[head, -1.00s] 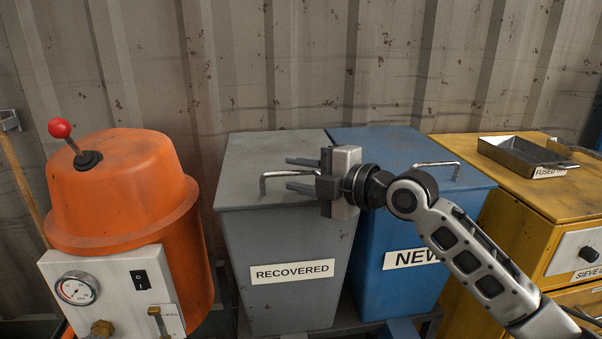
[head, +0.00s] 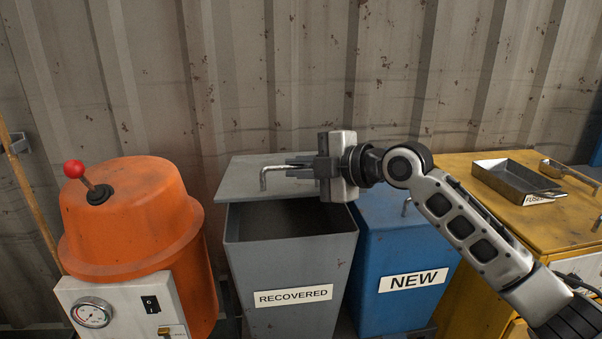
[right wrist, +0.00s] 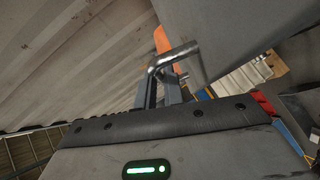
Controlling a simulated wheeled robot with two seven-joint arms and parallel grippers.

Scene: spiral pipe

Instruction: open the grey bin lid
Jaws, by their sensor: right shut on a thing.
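The grey bin (head: 290,262), labelled RECOVERED, stands in the middle of the head view. Its grey lid (head: 245,178) is raised at the front and the bin's dark mouth shows below it. A metal bar handle (head: 264,178) sits on the lid near its front edge. My right gripper (head: 290,167) is shut on the handle, coming in from the right. In the right wrist view the handle (right wrist: 178,54) shows between the fingers, with the lid beside it. My left gripper is not in view.
A blue bin (head: 385,260) labelled NEW stands right of the grey bin. An orange drum (head: 125,215) with a red-knobbed lever is at the left. A yellow cabinet (head: 470,180) with a metal tray (head: 515,178) is at the right. A corrugated wall (head: 300,70) is behind.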

